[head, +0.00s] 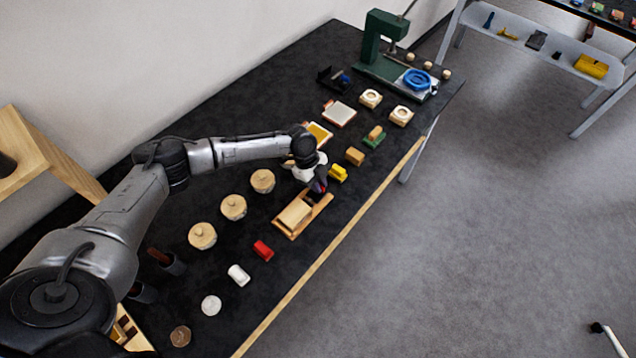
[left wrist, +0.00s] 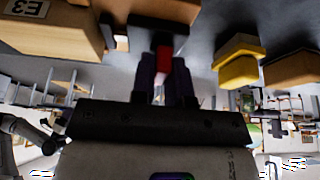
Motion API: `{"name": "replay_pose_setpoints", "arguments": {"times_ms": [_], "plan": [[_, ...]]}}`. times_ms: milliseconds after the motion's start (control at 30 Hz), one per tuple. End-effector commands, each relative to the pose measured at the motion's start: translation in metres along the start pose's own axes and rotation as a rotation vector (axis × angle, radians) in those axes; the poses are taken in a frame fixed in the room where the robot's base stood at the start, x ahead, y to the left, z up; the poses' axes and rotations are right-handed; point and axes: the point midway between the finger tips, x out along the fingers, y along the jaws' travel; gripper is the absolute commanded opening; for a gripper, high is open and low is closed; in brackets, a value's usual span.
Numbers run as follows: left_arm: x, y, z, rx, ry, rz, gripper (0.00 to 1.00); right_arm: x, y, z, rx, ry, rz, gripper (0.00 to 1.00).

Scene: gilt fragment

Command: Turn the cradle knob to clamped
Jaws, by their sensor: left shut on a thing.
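The wooden cradle (head: 279,226) lies on the dark bench, with a pale wooden block (head: 295,213) in it. The block also shows at the upper left of the left wrist view (left wrist: 60,32), labelled E3. My left gripper (head: 319,187) is at the far right end of the cradle. In the left wrist view its two dark fingers (left wrist: 165,62) are shut around a small red piece (left wrist: 163,58), which appears to be the cradle knob, in front of a dark housing. The fingers hide most of the knob, so I cannot tell its setting. My right gripper is out of view.
A yellow block (head: 338,173) stands close beyond the gripper; a red block (head: 262,250) is nearer. Round wooden lidded pieces (head: 233,207) line the wall side. A green press (head: 385,45) stands at the far end. The bench's front edge (head: 330,261) is clear.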

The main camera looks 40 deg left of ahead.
Motion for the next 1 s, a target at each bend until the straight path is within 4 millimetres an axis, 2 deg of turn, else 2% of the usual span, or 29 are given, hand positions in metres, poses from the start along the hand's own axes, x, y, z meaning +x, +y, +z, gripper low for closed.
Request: {"name": "replay_pose_setpoints", "arguments": {"times_ms": [367, 1000], "plan": [[-0.004, 0.002, -0.003, -0.168, 0.002, -0.067, 0.0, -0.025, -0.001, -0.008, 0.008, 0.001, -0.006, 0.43], [-0.005, 0.003, -0.005, -0.727, 0.003, -0.299, 0.0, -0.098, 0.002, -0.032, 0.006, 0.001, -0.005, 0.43]]}}
